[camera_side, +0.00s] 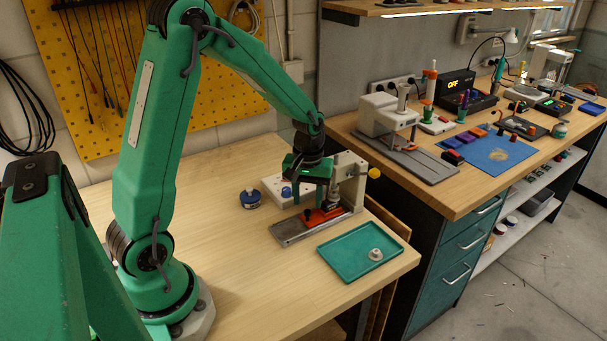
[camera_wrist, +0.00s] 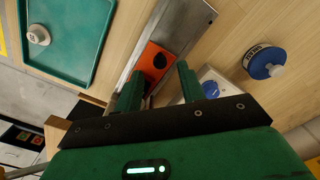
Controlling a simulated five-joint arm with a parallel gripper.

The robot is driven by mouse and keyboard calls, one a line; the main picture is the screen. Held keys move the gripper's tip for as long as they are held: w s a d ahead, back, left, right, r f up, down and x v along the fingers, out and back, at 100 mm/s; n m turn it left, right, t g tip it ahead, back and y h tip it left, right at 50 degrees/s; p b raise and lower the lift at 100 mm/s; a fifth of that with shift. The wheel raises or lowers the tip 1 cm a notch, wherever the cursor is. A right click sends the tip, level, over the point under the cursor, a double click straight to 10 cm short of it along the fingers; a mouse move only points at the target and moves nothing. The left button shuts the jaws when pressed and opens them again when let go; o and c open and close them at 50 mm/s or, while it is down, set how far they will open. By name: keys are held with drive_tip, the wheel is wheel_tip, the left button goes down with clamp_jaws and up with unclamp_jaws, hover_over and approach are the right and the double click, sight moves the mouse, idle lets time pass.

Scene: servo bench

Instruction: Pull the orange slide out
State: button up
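The orange slide (camera_side: 318,218) sits on a grey metal rail (camera_side: 287,234) at the foot of a pale upright fixture (camera_side: 351,172). My gripper (camera_side: 311,199) is above the slide in the side view. In the wrist view my gripper (camera_wrist: 158,84) has its two green fingers apart, with part of the slide seen between and beyond them. Nothing is visibly held. Whether a finger touches the slide is unclear.
A teal tray (camera_side: 335,261) with a small metal part (camera_side: 376,254) stands at the front right. A blue round container (camera_side: 250,199) and a white box with a blue button (camera_side: 273,185) are behind the rail. The table's left part is clear.

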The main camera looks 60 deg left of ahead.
sight(307, 211)
drive_tip(key=shift+f, duration=1.65)
clamp_jaws()
